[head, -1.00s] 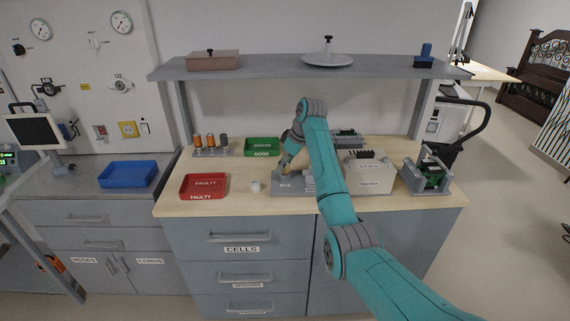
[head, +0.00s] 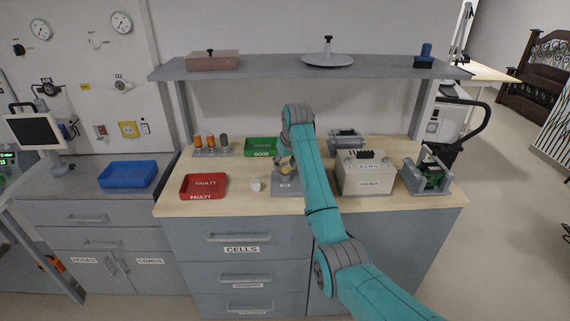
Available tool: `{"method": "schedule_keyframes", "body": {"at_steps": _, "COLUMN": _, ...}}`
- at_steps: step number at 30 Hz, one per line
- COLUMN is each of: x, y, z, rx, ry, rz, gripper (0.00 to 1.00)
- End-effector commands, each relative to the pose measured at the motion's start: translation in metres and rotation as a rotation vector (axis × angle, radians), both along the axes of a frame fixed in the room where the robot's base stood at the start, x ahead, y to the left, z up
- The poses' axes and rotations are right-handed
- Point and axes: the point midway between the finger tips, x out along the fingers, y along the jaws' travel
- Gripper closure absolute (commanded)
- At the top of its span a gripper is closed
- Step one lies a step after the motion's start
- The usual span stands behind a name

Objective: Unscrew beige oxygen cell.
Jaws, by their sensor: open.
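A small beige piece, which looks like the beige oxygen cell (head: 286,168), shows on top of a grey labelled block (head: 286,186) on the wooden bench. My gripper (head: 284,161) is small in view at the top of this block, close to the beige piece, and is open. Part of my wrist and the right side of the block are hidden behind my arm. I cannot tell whether the fingers are around the cell or just beside it.
A red FAULTY tray (head: 203,187) and a small white cup (head: 256,185) stand left of the block. A green GOOD tray (head: 261,148) and a rack of orange and grey cells (head: 211,146) stand behind. A white box (head: 366,174) stands right. A shelf (head: 310,67) hangs above.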

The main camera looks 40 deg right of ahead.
Motion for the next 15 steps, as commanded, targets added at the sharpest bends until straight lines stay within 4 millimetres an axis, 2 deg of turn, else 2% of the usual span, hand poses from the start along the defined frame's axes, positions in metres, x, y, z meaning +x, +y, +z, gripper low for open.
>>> {"method": "schedule_keyframes", "body": {"at_steps": 15, "x": 0.0004, "y": 0.001, "z": -0.0002, "rx": -0.001, "ry": 0.001, "rz": -0.59, "gripper": 0.5}}
